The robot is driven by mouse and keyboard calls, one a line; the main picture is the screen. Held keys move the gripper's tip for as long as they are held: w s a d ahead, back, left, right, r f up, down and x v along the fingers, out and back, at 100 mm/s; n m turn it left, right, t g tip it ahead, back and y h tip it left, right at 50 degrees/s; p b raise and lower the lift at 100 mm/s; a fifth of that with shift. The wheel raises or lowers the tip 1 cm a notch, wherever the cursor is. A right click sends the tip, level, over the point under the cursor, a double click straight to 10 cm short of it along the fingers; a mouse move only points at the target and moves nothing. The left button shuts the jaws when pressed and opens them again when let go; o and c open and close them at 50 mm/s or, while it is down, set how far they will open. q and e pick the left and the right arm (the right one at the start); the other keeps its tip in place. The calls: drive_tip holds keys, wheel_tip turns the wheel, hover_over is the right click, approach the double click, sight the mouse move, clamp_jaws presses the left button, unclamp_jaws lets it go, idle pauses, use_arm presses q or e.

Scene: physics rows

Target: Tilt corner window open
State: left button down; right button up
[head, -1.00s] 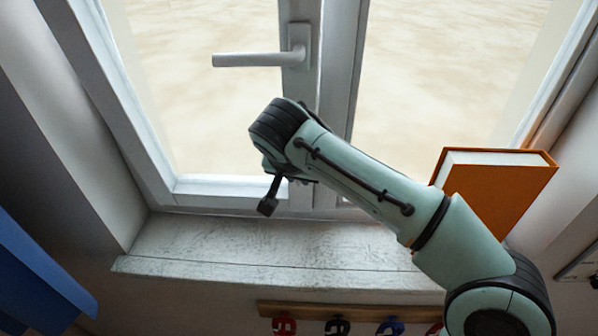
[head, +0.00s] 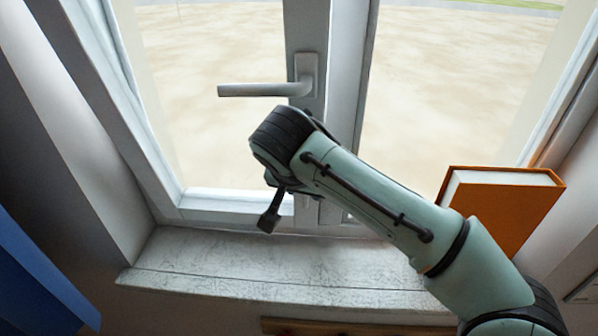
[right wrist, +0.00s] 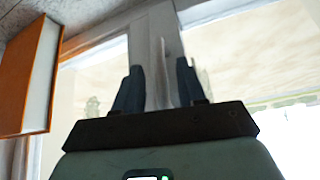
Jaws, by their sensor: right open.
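The corner window's grey-white handle (head: 262,90) is on the left sash frame in the head view. Its lever points left, level, from its base plate. The left sash (head: 225,203) appears shut against the frame. My right arm reaches in from the lower right, and its wrist is below the handle in the picture. The right gripper is mostly hidden behind my wrist there. In the right wrist view, the right gripper (right wrist: 158,90) is open, with two dark fingers apart. A pale upright frame bar shows beyond them. I cannot tell whether anything lies between the fingers.
An orange book (head: 508,210) stands upright on the right of the sill, close behind my right forearm; it also shows in the right wrist view (right wrist: 15,75). The stone sill (head: 200,262) is otherwise clear. A wooden strip (head: 350,328) is below it. Something blue (head: 35,285) is at lower left.

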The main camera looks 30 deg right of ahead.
use_arm(q)
drive_tip(key=w+r+p, duration=0.1)
drive_tip(key=w+r, duration=0.1)
drive_tip(key=shift+w+r+p, duration=0.15)
drive_tip(key=shift+r+p, duration=0.25)
use_arm(e)
drive_tip(key=v, duration=1)
